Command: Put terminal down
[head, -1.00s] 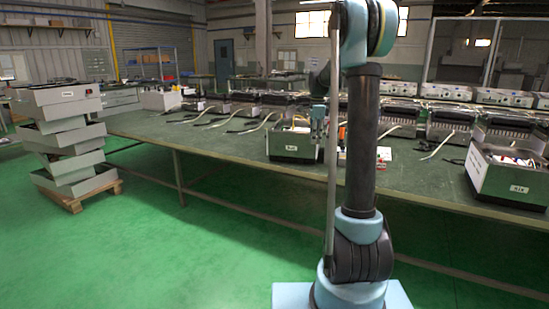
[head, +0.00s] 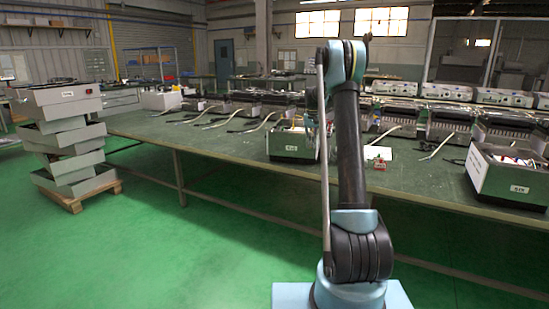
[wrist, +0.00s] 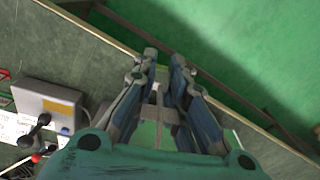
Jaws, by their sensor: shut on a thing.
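My gripper (wrist: 164,76) is in the wrist view, its two fingers close together. A small greyish piece, taken to be the terminal (wrist: 158,93), shows between them. The fingers hide most of it, so its shape is unclear. The gripper appears over the strip of table near the front edge. I cannot tell its height above the surface. In the head view my arm hides most of the gripper and the held piece.
In the wrist view a grey box (wrist: 47,105) lies left of the gripper. Stacked trays (head: 65,140) stand at far left.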

